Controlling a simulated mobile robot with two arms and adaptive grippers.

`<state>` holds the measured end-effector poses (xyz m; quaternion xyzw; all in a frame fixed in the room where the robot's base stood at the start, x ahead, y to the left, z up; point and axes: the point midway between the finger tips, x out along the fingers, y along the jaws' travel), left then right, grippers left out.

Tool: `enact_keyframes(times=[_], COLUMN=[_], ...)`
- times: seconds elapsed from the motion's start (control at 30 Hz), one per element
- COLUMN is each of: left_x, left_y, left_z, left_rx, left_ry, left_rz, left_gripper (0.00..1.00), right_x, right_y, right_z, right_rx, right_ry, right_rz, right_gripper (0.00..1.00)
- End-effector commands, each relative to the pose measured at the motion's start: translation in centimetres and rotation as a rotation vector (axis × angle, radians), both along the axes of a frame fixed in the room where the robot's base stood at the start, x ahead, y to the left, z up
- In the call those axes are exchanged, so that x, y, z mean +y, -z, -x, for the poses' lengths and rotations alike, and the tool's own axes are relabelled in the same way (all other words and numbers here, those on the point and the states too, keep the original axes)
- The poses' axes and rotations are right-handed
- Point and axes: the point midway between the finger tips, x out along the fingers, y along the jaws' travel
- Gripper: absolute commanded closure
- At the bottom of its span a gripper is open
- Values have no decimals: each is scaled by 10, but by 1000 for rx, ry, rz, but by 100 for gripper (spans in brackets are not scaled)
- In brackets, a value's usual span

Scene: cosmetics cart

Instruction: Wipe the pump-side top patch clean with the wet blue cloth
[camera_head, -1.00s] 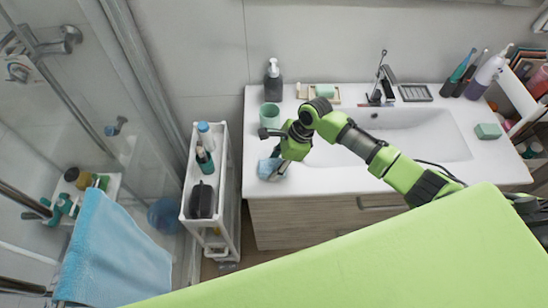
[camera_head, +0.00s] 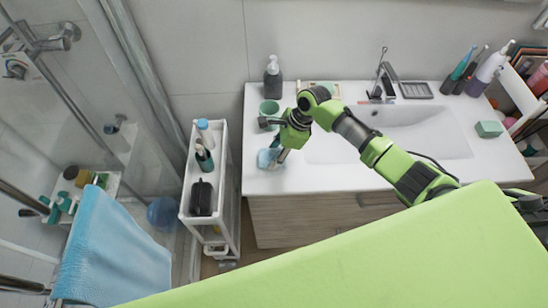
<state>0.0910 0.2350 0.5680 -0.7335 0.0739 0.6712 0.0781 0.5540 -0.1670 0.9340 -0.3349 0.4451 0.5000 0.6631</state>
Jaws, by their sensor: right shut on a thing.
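My right gripper (camera_head: 277,158) is over the left end of the white sink counter (camera_head: 328,182). It is shut on a small blue cloth (camera_head: 266,159), which appears to touch the counter top near its left edge. The dark pump bottle (camera_head: 273,82) stands upright behind it at the back of the counter, with a green cup (camera_head: 269,109) in front of the bottle. The gripper and cloth hide the counter surface under them, and I cannot make out any mark there. My left gripper is not in view.
A narrow white cart (camera_head: 227,190) with bottles (camera_head: 204,156) and a black case (camera_head: 201,198) stands left of the counter. The basin (camera_head: 425,130) is to the right. A green soap block (camera_head: 489,129) lies at the far right. A blue towel (camera_head: 112,250) hangs at lower left.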

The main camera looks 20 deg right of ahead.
Motion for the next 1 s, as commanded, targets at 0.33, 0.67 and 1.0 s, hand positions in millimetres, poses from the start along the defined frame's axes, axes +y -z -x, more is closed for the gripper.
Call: enact_keyframes(times=[0.33,0.67,1.0], left_x=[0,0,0], left_y=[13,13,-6], left_z=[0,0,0], left_rx=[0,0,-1], left_ry=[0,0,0], left_rz=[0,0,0], left_gripper=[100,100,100], right_x=[-7,-11,-2], right_y=[2,-1,1], right_z=[-29,-38,-9], right_rx=[-2,0,0], right_ry=[2,0,-2], right_rz=[-2,-1,-1], right_gripper=[79,79,79])
